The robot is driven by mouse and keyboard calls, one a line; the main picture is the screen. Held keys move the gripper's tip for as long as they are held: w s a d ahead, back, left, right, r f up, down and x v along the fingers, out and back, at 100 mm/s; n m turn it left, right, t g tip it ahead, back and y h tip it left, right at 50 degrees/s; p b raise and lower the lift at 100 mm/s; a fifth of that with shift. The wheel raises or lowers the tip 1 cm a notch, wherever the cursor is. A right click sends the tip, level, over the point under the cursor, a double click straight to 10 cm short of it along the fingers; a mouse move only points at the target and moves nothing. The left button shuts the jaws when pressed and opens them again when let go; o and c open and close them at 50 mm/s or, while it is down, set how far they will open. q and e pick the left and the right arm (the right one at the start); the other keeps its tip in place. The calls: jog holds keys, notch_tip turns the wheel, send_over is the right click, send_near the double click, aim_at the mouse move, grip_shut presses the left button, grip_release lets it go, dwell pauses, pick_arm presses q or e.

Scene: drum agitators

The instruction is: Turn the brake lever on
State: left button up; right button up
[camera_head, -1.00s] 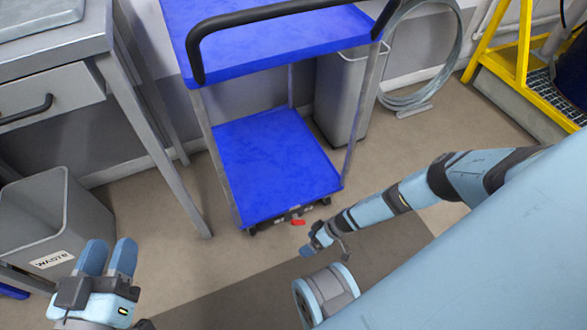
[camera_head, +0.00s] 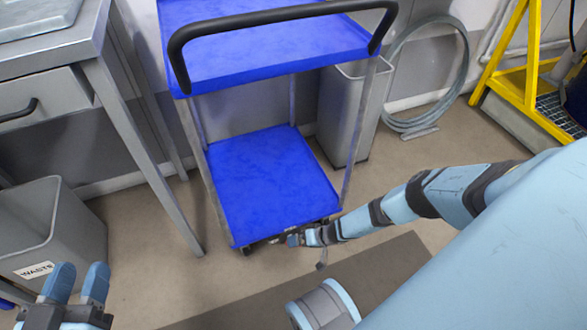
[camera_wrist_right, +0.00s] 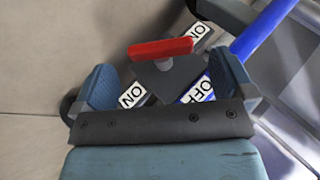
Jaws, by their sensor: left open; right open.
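The blue cart's brake lever is a red bar (camera_wrist_right: 160,48) on a dark pivot plate, between the open fingers of my right gripper (camera_wrist_right: 166,75) in the right wrist view. Labels show around it: an OFF label (camera_wrist_right: 200,93), a lower ON label (camera_wrist_right: 132,95) and an upper ON label (camera_wrist_right: 200,33). I cannot tell whether a finger touches the lever. In the head view, my right gripper (camera_head: 297,240) is at the front edge of the cart's lower shelf (camera_head: 270,185) and the red lever is hidden. My left gripper (camera_head: 76,281) is open and empty at bottom left.
The cart's dark handle (camera_head: 280,17) arches over its upper shelf. A waste bin (camera_head: 75,230) and a metal table (camera_head: 95,50) stand at left. Floor in front is open.

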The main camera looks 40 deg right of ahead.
jog(key=b+x, duration=0.1)
jog(key=x, duration=0.2)
jog(key=shift+f, duration=0.25)
pick_arm(q)
jog(key=shift+w+a+r+m+t+h+b, duration=0.2)
jog(key=shift+w+m+t+b, duration=0.1)
jog(key=shift+m, duration=0.2)
jog(key=shift+w+a+r+m+t+h+b, duration=0.1)
jog(key=shift+w+a+m+t+b, duration=0.15)
jog(key=shift+m, duration=0.25)
pick_arm(e)
jog(key=shift+w+a+f, duration=0.35)
jog(key=shift+w, duration=0.1)
jog(key=c, duration=0.9)
